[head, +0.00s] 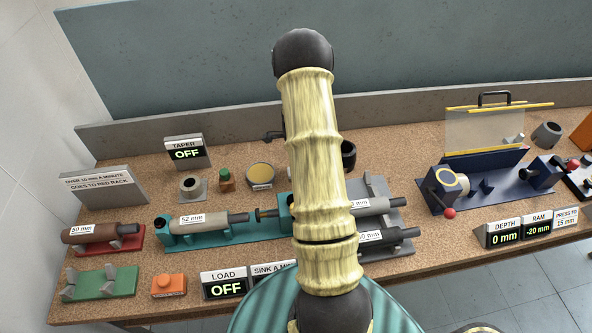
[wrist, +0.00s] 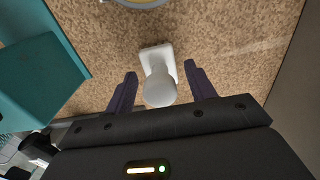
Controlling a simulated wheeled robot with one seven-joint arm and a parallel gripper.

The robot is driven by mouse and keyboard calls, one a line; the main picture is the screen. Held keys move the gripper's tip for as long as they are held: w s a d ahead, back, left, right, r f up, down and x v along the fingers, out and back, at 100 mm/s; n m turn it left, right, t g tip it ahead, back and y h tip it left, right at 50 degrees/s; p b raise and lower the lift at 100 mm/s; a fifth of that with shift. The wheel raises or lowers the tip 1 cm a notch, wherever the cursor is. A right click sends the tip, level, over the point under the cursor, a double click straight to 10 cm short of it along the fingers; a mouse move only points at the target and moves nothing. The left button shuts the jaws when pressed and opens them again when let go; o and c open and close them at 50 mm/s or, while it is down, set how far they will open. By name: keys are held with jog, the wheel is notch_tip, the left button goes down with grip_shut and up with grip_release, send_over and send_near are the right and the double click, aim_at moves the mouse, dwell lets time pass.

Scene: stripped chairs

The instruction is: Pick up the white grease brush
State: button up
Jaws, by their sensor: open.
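The white grease brush (wrist: 158,78) shows in the wrist view, with a rounded end toward me and a flat block-like end on the cork-coloured bench top. My gripper (wrist: 160,70) is open, with one dark finger on each side of the brush. A gap shows between each finger and the brush, so neither visibly touches it. In the head view my yellow arm hides the gripper and most or all of the brush.
A round tin with yellow contents (head: 261,174) stands left of my arm; its rim shows at the wrist view's top. A teal fixture (head: 225,229) holding a 52 mm roller lies near. A grey rack (head: 378,190) stands right, a navy press (head: 475,190) farther right.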

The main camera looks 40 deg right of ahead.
dwell(0.3)
jog(key=c, duration=0.9)
notch_tip(320, 180, up, 10)
jog(key=shift+r+b, duration=0.1)
jog(key=shift+b, duration=0.5)
jog(key=shift+o, duration=0.6)
